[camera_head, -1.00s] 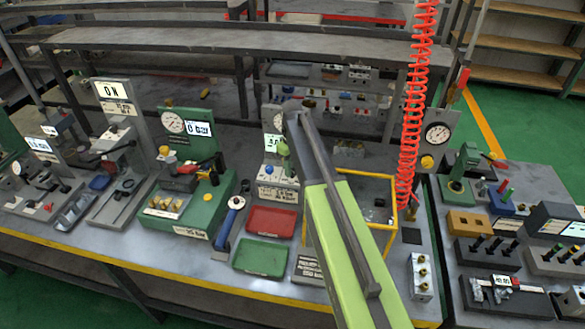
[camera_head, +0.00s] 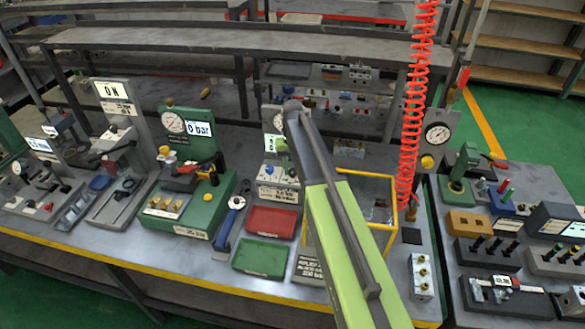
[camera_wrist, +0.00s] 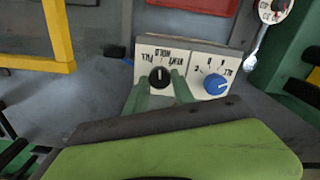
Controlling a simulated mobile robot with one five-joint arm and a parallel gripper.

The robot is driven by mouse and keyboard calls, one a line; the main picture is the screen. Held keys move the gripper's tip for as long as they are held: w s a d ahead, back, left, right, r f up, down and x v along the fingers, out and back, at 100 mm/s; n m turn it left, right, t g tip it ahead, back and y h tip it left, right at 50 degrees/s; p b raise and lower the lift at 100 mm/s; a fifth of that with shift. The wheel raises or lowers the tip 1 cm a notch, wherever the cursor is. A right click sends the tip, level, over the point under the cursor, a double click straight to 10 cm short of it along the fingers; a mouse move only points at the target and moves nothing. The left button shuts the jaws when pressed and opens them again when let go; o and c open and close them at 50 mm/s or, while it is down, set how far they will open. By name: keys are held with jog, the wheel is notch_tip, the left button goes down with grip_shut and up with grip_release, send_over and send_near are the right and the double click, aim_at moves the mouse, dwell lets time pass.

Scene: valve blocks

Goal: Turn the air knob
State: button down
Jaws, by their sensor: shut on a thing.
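A black knob (camera_wrist: 159,73) sits on a white panel (camera_wrist: 205,57) lettered FILL, HOLD and VENT, upside down in the wrist view. My gripper (camera_wrist: 160,86) has its two green fingers on either side of this knob and is shut on it. A blue knob (camera_wrist: 215,84) with letters around it stands just right of my fingers on the same panel. In the head view the panel (camera_head: 278,194) shows left of my arm.
A yellow-framed box (camera_head: 393,238) stands right of my arm. Red (camera_head: 272,219) and green (camera_head: 260,259) trays lie left of it. A green gauge station (camera_head: 205,212) stands further left, its display reading 0 bar. A red coiled hose (camera_head: 411,120) hangs at the right.

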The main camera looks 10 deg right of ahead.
aim_at(293, 170)
jog(key=shift+m, duration=0.6)
jog(key=c, duration=1.1)
grip_release()
jog(key=shift+o, duration=0.2)
jog(key=shift+r, duration=0.1)
notch_tip(293, 170, up, 17)
jog(key=p, duration=1.7)
jog(key=shift+r, duration=0.1)
